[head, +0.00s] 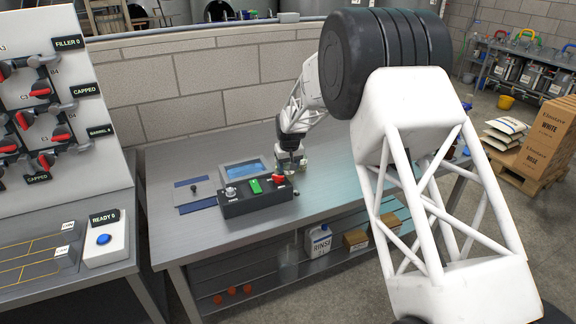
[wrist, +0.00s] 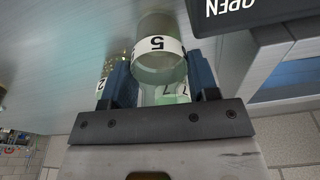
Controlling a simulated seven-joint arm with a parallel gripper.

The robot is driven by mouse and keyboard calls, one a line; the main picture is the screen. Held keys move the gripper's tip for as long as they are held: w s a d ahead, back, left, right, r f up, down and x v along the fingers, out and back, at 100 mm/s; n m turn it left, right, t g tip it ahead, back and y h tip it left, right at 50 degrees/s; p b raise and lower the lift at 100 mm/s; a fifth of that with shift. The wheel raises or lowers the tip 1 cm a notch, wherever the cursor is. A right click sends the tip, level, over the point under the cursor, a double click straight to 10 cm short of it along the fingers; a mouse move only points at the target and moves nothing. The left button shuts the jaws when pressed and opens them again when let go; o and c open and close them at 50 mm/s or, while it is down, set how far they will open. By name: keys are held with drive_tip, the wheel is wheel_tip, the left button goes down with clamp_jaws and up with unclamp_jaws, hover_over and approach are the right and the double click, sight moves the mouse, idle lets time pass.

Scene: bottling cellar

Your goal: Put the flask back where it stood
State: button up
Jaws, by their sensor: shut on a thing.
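My gripper (head: 290,152) is low over the back middle of the steel bench in the head view. In the wrist view its two blue fingers (wrist: 159,72) stand on either side of a clear flask (wrist: 160,48) with a white band marked 5, and are shut on it. Pale greenish glass with a band marked 7 (wrist: 166,91) shows past it, between the fingers. Another flask (wrist: 101,84), its band marked 2, is partly hidden behind the left finger. In the head view the glassware (head: 302,164) at my gripper is too small to tell apart.
A dark control box (head: 258,197) with a green button and red knob stands close in front of my gripper. Behind it is a blue-lit recess (head: 243,168). The steel bench (head: 335,190) is bare to the right. A brick wall (head: 200,80) runs behind.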

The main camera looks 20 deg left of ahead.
drive_tip(key=shift+f, duration=0.1)
drive_tip(key=o, duration=1.5)
drive_tip(key=shift+c, duration=0.2)
drive_tip(key=shift+r, duration=2.95)
drive_tip(key=shift+r, duration=0.1)
